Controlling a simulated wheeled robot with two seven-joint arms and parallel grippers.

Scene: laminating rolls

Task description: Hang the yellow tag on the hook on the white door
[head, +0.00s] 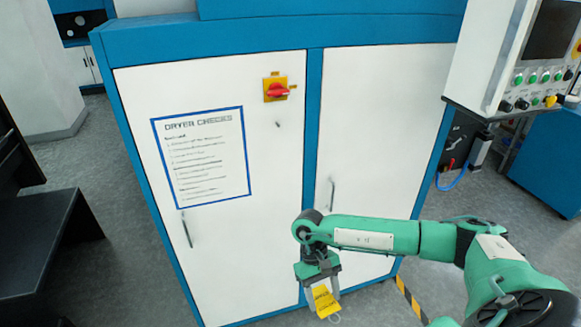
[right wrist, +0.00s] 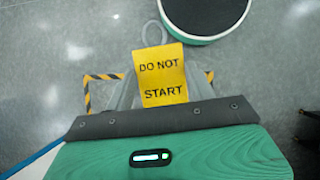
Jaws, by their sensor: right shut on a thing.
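The yellow tag (head: 325,300) is between the fingers of my right gripper (head: 322,287), low in front of the cabinet's right door. In the right wrist view the tag (right wrist: 161,80) reads "DO NOT START" and has a pale loop (right wrist: 153,33) at its far end. The right gripper is shut on the tag. The white left door (head: 213,240) has a small dark hook (head: 278,124) below the red and yellow switch (head: 277,88). The hook is above and left of the gripper, well apart from the tag. My left gripper is not in view.
A "Dryer Checks" sheet (head: 202,157) is on the left door, above its handle (head: 187,229). The right door (head: 385,120) has a handle (head: 332,194) close to my arm. A control panel (head: 535,60) juts out at the upper right. A dark bench (head: 45,220) stands at left.

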